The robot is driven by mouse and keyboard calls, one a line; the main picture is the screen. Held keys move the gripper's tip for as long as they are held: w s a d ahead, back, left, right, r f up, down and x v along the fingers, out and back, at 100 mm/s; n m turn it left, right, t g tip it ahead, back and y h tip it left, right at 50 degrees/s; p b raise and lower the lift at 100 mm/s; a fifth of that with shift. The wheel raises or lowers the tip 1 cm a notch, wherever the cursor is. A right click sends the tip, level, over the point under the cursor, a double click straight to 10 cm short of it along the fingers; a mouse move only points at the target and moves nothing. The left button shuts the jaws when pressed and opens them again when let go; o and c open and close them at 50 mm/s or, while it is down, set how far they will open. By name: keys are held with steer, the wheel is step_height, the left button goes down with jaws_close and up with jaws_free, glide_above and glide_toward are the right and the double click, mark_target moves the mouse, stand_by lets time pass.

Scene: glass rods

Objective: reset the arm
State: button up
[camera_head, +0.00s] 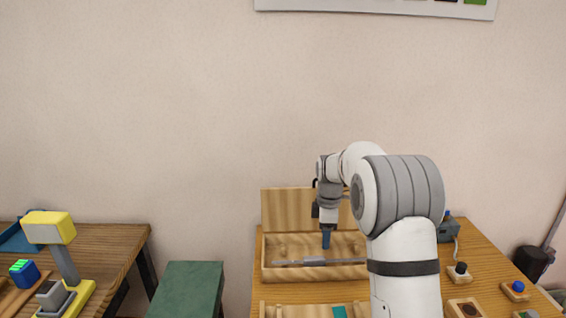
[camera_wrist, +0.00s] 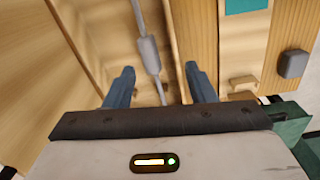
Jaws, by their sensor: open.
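My white and grey arm reaches over the table from the right of centre in the head view. My gripper (camera_head: 326,239) points down over an open wooden box (camera_head: 275,272) with its lid (camera_head: 285,207) raised at the back. In the wrist view my gripper (camera_wrist: 160,82) has its two blue-grey fingers apart, with nothing seen held between them. A grey rod with a thicker middle (camera_head: 314,261) lies across the box. It also shows in the wrist view (camera_wrist: 150,55), running to the area between the fingertips. Whether the fingers touch the box cannot be told.
A second wooden box (camera_head: 290,311) with a teal piece (camera_head: 340,312) is at the table's front. Small button blocks (camera_head: 459,273) and a blue-grey device (camera_head: 449,231) stand at right. A green block (camera_head: 187,288) and a yellow-topped device (camera_head: 50,228) are at left.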

steer(key=s+r+m+t, duration=0.1)
steer(key=s+r+m, duration=0.3)
steer(key=s, duration=0.4)
steer(key=s+r+m, duration=0.4)
steer(key=s+r, duration=0.1)
steer(key=s, duration=0.3)
steer(key=s+f+m+t, duration=0.1)
steer(key=s+m, duration=0.7)
steer(key=s, duration=1.1)
steer(key=shift+s+f+t, duration=0.15)
steer(key=shift+f+t, duration=0.25)
steer(key=shift+f, duration=0.2)
steer(key=shift+c, duration=0.3)
